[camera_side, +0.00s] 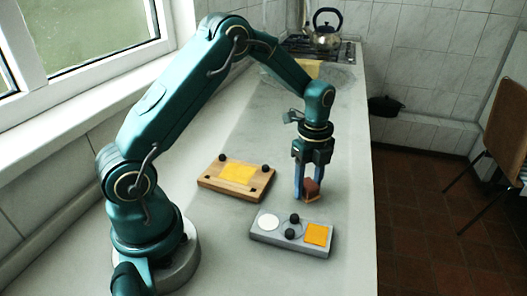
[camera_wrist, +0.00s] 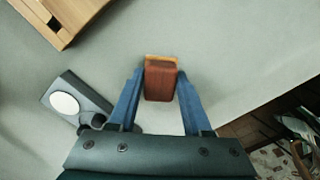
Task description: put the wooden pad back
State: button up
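My gripper (camera_side: 308,194) points down above the counter. Its blue fingers also show in the wrist view (camera_wrist: 160,76), one on each side of a reddish-brown block (camera_wrist: 161,84). The block (camera_side: 311,186) has a thin tan wooden layer at its lower end and fills most of the space between the fingertips. The fingers look closed on it. A grey tray (camera_side: 258,237) lies in front of the gripper, with a white disc, an orange square and black knobs. A wooden board (camera_side: 210,182) with a yellow square and black knobs lies to the left.
The grey counter (camera_side: 340,160) is clear around the gripper, and its right edge drops to a brown tiled floor. A kettle (camera_side: 326,38) stands on a stove at the far end. A window is at the left, and a chair (camera_side: 505,120) stands at the right.

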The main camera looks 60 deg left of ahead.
jog(key=o, duration=0.4)
jog(key=shift+c, duration=0.2)
jog(key=shift+r, duration=0.1)
